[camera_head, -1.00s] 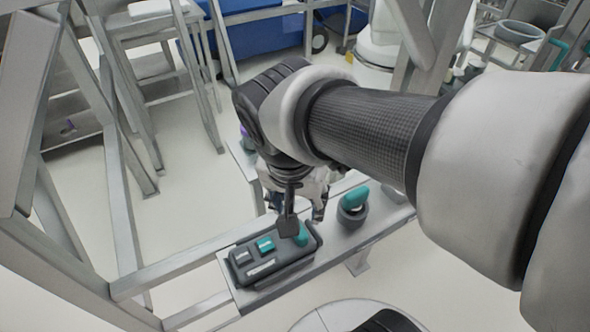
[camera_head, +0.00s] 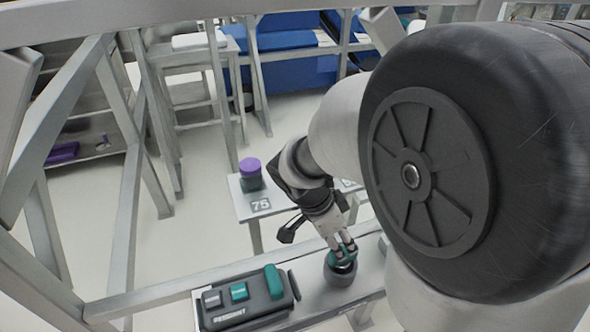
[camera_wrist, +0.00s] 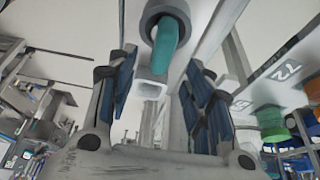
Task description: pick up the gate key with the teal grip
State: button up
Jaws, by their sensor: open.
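The teal grip of the gate key (camera_head: 341,256) stands up out of a dark round holder (camera_head: 341,275) on a grey ledge. In the wrist view the teal grip (camera_wrist: 166,45) hangs at top centre below the ring of its holder (camera_wrist: 152,12). My gripper (camera_head: 342,246) is at the holder, partly covering the grip. In the wrist view my open gripper (camera_wrist: 163,68) has one finger on each side of the grip's lower end, with gaps visible on both sides. Whether the pads overlap the grip in depth is unclear.
A dark pendant box (camera_head: 245,301) with a grey button, a teal button and a teal piece lies left of the holder. A purple-lidded jar (camera_head: 250,175) stands on a plate marked 75 behind. A metal frame (camera_head: 128,185) rises at left.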

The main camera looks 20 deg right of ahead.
aim_at(340, 267)
jog(key=x, duration=0.2)
jog(key=shift+d+f, duration=0.15)
jog(key=shift+f, duration=0.15)
jog(key=b+x, duration=0.1)
jog(key=x, duration=0.1)
jog(key=b+x, duration=0.1)
jog(key=x, duration=0.2)
jog(key=shift+w+a+f, duration=0.15)
jog(key=shift+a+f, duration=0.05)
jog(key=shift+r, duration=0.1)
grip_shut()
